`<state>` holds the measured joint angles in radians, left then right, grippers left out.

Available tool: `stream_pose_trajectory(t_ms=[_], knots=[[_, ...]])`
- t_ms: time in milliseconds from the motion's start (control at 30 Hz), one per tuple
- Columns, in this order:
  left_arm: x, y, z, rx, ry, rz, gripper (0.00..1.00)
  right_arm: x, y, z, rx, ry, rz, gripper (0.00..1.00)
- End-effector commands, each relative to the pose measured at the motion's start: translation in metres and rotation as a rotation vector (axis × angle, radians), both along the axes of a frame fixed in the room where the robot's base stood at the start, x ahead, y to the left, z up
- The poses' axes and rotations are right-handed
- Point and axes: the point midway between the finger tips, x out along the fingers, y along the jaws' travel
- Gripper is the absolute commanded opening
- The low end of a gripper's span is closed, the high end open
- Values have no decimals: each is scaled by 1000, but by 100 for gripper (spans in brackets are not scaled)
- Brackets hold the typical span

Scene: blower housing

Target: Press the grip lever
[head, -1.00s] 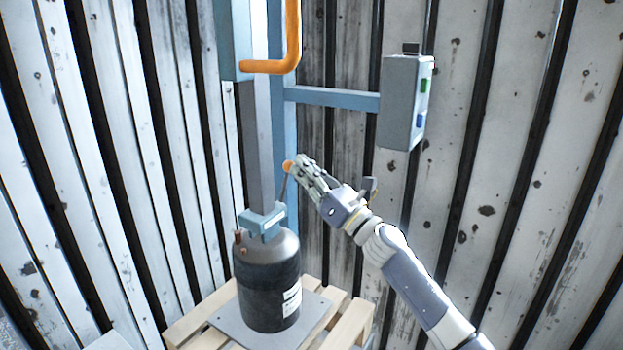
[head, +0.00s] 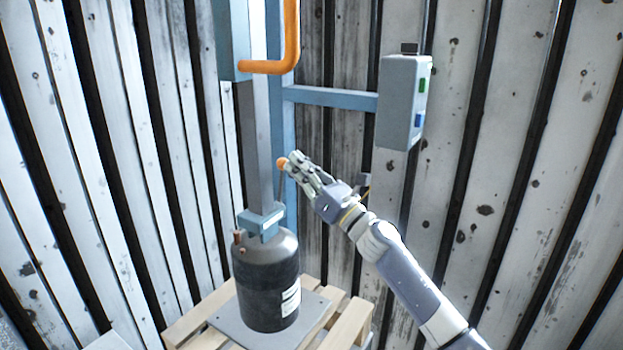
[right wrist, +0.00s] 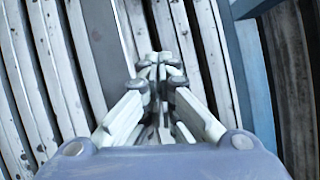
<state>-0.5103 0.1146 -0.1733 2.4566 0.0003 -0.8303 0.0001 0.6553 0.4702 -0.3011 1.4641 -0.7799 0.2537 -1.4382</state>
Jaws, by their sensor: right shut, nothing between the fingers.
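The grip lever, a thin dark rod with an orange ball knob (head: 282,163), stands nearly upright above the blue clamp block (head: 262,222). My right gripper (head: 293,163) is shut and empty. In the head view its fingertips are right beside the knob, on its right side, and seem to touch it. In the right wrist view the shut fingers (right wrist: 159,68) point up the picture, and the knob does not show there. My left gripper is not in view.
A dark cylinder (head: 268,290) stands below the clamp on a grey plate on a wooden pallet (head: 345,325). An orange bent handle (head: 292,40) hangs above. A grey button box (head: 397,105) sits on a blue arm at the right. Ribbed metal walls close in behind.

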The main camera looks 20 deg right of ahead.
Motion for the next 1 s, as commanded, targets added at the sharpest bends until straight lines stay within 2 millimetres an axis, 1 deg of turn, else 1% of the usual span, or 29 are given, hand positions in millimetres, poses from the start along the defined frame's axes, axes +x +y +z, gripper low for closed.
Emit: stream_pose_trajectory(t_ms=[167,400,600,800,1000], knots=[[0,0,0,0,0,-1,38,-19,-11,-12,-1,3,0,0],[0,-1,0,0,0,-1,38,-54,-31,-32,0,4,0,0],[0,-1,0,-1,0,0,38,-77,-44,-43,1,3,0,0],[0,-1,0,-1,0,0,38,-89,-51,-49,0,1,-1,0],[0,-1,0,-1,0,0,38,-91,-52,-50,-1,1,-1,0]])
